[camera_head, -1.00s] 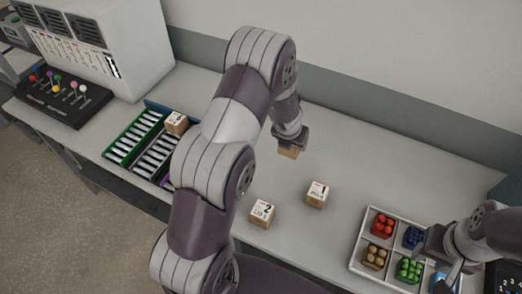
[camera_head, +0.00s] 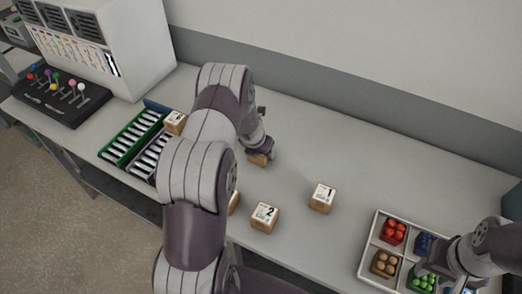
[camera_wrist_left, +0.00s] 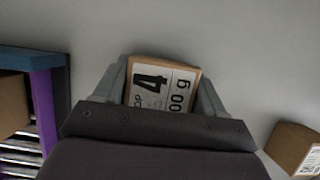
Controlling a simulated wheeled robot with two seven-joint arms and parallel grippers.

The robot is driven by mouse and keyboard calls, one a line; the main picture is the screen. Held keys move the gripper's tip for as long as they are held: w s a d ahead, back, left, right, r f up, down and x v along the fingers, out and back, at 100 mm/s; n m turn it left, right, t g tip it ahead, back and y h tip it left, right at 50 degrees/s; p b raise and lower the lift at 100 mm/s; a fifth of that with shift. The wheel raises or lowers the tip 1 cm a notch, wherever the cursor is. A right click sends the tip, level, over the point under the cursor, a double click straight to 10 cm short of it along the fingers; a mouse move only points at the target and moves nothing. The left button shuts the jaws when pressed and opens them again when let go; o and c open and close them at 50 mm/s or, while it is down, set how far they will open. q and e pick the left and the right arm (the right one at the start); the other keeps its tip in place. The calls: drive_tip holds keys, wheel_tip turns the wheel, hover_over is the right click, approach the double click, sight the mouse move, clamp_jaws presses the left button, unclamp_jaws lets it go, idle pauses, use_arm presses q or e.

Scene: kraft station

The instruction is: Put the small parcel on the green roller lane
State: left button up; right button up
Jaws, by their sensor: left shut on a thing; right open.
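My left gripper (camera_head: 260,147) is shut on a small brown parcel (camera_head: 257,159). It is behind the loose parcels, to the right of the lanes. In the left wrist view this parcel (camera_wrist_left: 160,88) sits between the fingers, with a label marked 4 and a weight ending in "00 g". The green roller lane (camera_head: 128,141) is at the left of the table. Another lane beside it has a purple rail (camera_wrist_left: 45,108), seen in the left wrist view; my left arm hides part of it. My right gripper (camera_head: 446,280) is open at the lower right, over the sorting tray.
A parcel (camera_head: 175,122) sits at the far end of the lanes. Parcels marked 1 (camera_head: 322,198) and 2 (camera_head: 264,218) stand on the table; another (camera_head: 234,203) is mostly hidden by my arm. The divided tray (camera_head: 372,232) is at right. A lever panel (camera_head: 62,102) is at left.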

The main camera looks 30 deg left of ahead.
use_arm(q)
drive_tip(key=shift+f, duration=0.1)
drive_tip(key=o, duration=1.2)
